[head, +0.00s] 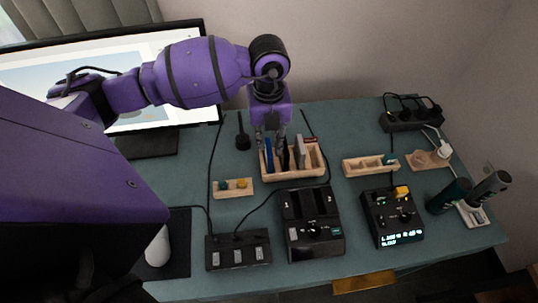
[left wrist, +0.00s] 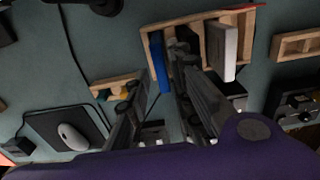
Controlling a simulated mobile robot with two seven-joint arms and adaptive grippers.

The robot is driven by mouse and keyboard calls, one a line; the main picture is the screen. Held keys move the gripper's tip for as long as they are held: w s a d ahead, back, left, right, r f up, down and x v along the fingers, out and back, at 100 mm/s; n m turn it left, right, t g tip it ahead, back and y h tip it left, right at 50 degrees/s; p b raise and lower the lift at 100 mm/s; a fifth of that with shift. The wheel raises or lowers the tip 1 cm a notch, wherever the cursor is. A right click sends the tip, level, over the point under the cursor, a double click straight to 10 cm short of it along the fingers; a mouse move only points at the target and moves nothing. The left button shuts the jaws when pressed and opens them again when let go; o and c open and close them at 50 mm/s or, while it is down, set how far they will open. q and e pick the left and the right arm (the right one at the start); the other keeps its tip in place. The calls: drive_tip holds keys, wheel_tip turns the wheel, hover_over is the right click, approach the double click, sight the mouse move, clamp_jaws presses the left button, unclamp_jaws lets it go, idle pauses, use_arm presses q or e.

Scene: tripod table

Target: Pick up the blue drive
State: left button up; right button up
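The blue drive (head: 269,153) stands upright at the left end of a wooden rack (head: 296,175), partly hidden by my left gripper. In the left wrist view the blue drive (left wrist: 160,62) shows in the left part of the rack (left wrist: 186,20), beside a dark drive (left wrist: 187,45) and a light grey drive (left wrist: 221,50). My left gripper (head: 273,138) points down over the rack's left part. In the left wrist view its fingers (left wrist: 163,100) are spread, with the blue drive visible in the gap beyond them. I cannot tell whether they touch it. My right gripper is not in view.
A black dock (head: 312,225) stands in front of the rack, with a switch box (head: 238,250) to its left. A small wooden holder (head: 232,188) is at left, another (head: 370,165) at right. A monitor (head: 150,60) stands behind my left arm. Dark cylinders (head: 449,195) stand at right.

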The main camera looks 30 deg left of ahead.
sight(269, 147)
use_arm(q)
wheel_tip(269, 147, down, 5)
drive_tip(key=shift+r, duration=0.1)
drive_tip(key=shift+c, duration=0.5)
clamp_jaws()
drive_tip(key=shift+r, duration=0.2)
